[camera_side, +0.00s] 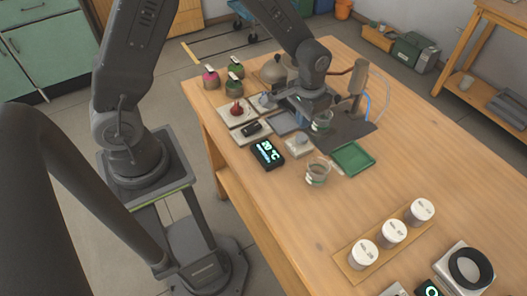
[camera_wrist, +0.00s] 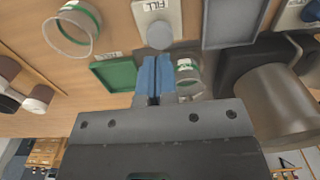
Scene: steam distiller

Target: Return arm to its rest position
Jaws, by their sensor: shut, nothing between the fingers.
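My gripper (camera_wrist: 153,78) has its two blue fingers shut together with nothing between them. In the side view my arm reaches down over the distiller, and the fingertips are hard to make out there. A small glass beaker with a green band (camera_side: 321,122) stands at the distiller, just beside and below my gripper. It also shows right of the fingers in the wrist view (camera_wrist: 188,68). A second glass beaker (camera_side: 317,172) stands apart on the table. It also shows at upper left in the wrist view (camera_wrist: 72,30).
The metal still pot (camera_wrist: 275,105) and the upright condenser (camera_side: 358,78) with tubes stand close to my gripper. A green tray (camera_side: 352,158), knob plates and a black temperature display (camera_side: 267,152) lie nearby. Several labelled jars (camera_side: 393,232) stand at front right. The table's right side is mostly clear.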

